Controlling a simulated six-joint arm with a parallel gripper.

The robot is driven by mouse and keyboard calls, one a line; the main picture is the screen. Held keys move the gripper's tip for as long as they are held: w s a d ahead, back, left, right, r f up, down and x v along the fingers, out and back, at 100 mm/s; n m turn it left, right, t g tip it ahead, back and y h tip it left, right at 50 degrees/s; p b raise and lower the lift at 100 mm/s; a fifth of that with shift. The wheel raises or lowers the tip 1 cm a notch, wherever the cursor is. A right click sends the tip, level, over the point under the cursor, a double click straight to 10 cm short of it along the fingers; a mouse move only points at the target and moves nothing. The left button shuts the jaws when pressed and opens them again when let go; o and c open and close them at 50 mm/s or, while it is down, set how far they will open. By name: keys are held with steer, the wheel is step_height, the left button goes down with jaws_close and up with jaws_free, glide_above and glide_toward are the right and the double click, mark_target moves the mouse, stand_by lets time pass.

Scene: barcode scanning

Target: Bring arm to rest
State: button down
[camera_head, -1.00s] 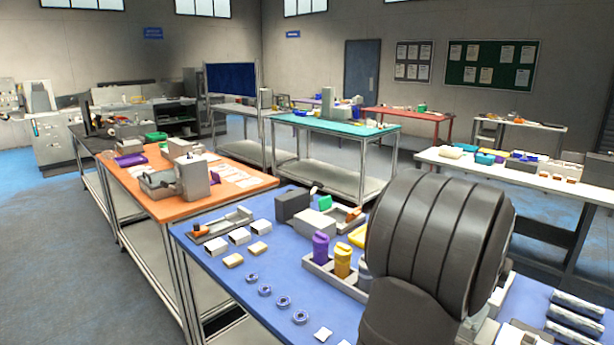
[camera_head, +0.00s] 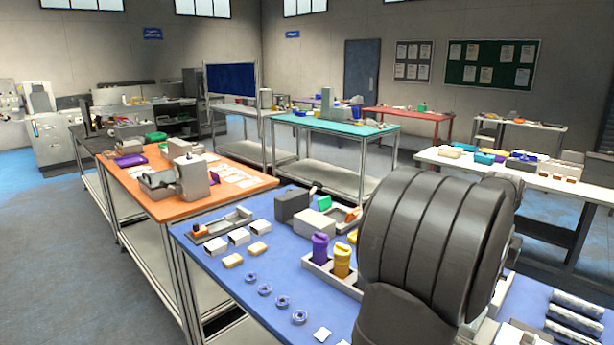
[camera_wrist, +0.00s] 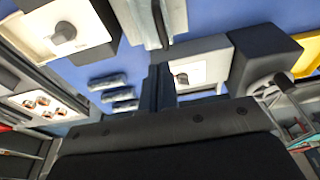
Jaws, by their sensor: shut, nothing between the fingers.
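My gripper (camera_wrist: 159,80) shows in the wrist view as two dark fingers close together, shut and empty. In the head view, my large dark ribbed arm link covers the right middle of the blue bench (camera_head: 225,268) and hides my gripper. No object is held.
A grey rack with purple (camera_head: 320,247) and yellow (camera_head: 342,260) containers stands by my arm. Small boxes (camera_head: 238,237) and blue rings (camera_head: 265,290) lie further left. Striped cylinders (camera_head: 575,320) lie at right. An orange bench (camera_head: 240,183) stands behind at left.

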steer(key=shift+f, duration=2.1)
steer(key=c, duration=0.8)
jaws_free()
steer(key=o, duration=0.8)
steer(key=s+r+m, duration=0.1)
steer(key=s+d+r+m, duration=0.1)
steer(key=shift+s+d+r, duration=0.15)
steer(key=shift+s+d, duration=0.05)
steer(key=shift+s, duration=0.2)
steer(key=shift+c, duration=0.2)
steer(key=shift+o, duration=0.2)
steer(key=s+d+r+m+t, duration=0.1)
steer(key=s+d+r+m, duration=0.1)
steer(key=s+r+m, duration=0.2)
steer(key=shift+s+r+m, duration=0.2)
steer(key=shift+s+m, duration=0.6)
steer(key=shift+s, duration=0.15)
steer(key=s+r+m+t, duration=0.2)
steer(key=s+r+m, duration=0.6)
steer(key=s+m, duration=0.25)
steer(key=x, duration=0.9)
steer(key=shift+f, duration=0.4)
steer(key=shift+r+n, duration=0.1)
steer(key=shift+n, duration=0.15)
